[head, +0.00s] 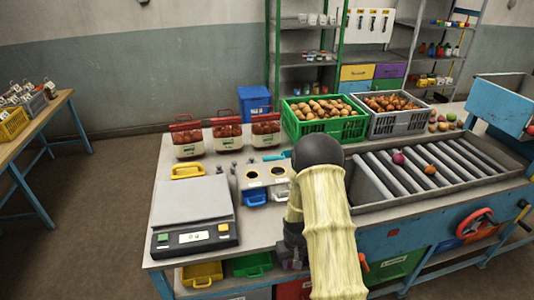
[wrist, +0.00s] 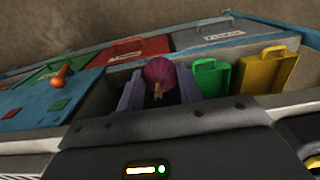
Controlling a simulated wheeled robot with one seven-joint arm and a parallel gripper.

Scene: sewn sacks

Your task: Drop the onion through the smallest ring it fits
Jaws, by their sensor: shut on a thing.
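A purple-red onion (wrist: 160,72) with a dry brown tip sits between the two fingers of my gripper (wrist: 160,84) in the wrist view. The gripper is shut on it. In the head view my arm hides the gripper and the held onion. A pale board with round yellow-rimmed rings (head: 264,183) lies on the bench just left of my arm. Two rings show; my arm may hide more of the board. A blue tray (head: 256,198) and a whitish tray (head: 281,193) stick out at its front.
A scale (head: 193,208) stands left of the board. A roller bed (head: 440,160) on the right carries a purple onion (head: 398,158) and an orange one (head: 430,169). Filled sacks (head: 227,137), a green crate (head: 351,128) and a grey crate (head: 391,125) line the back.

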